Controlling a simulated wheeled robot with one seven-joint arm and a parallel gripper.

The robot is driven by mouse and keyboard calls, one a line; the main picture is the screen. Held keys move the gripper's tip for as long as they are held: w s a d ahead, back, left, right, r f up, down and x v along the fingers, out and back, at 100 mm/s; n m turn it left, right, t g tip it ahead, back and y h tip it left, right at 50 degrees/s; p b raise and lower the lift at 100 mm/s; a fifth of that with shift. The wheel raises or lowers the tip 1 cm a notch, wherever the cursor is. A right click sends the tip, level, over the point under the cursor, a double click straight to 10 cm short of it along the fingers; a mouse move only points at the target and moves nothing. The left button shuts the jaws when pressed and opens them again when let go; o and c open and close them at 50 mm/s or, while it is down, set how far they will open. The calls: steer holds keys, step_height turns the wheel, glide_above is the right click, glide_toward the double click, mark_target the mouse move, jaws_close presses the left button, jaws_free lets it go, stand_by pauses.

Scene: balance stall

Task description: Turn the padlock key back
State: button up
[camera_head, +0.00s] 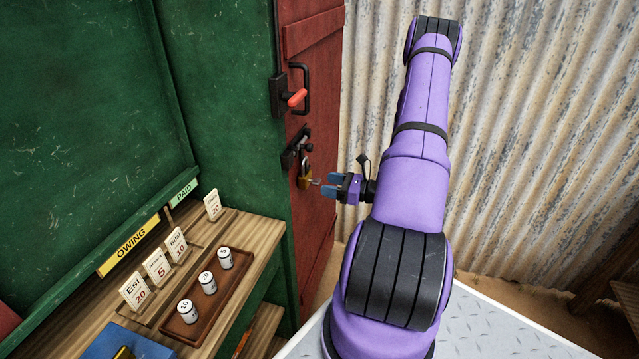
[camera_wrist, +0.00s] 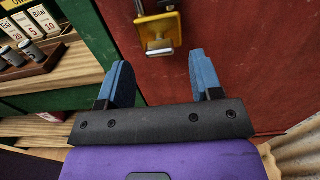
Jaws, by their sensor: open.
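A brass padlock (camera_head: 305,180) hangs from the black hasp (camera_head: 296,146) on the red door (camera_head: 320,105). A small key (camera_head: 316,182) sticks out of the padlock toward my gripper. In the wrist view the padlock (camera_wrist: 158,30) is beyond the fingers, at the upper middle, with the key (camera_wrist: 159,46) at its lower part. My gripper (camera_head: 326,186) is open and empty, with its blue fingertips close to the key. In the wrist view the open fingers (camera_wrist: 160,80) stand apart below the padlock, and nothing shows between them.
A door handle with a red lever (camera_head: 297,97) is above the hasp. The wooden counter (camera_head: 255,232) on the left holds name cards and a brown tray (camera_head: 172,325) with three weights. A corrugated wall (camera_head: 540,130) stands behind my arm.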

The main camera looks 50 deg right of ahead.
mark_target(320, 181)
steer(key=shift+x, duration=1.85)
steer(key=shift+c, duration=0.4)
steer(key=c, duration=0.9)
steer(key=shift+o, duration=0.2)
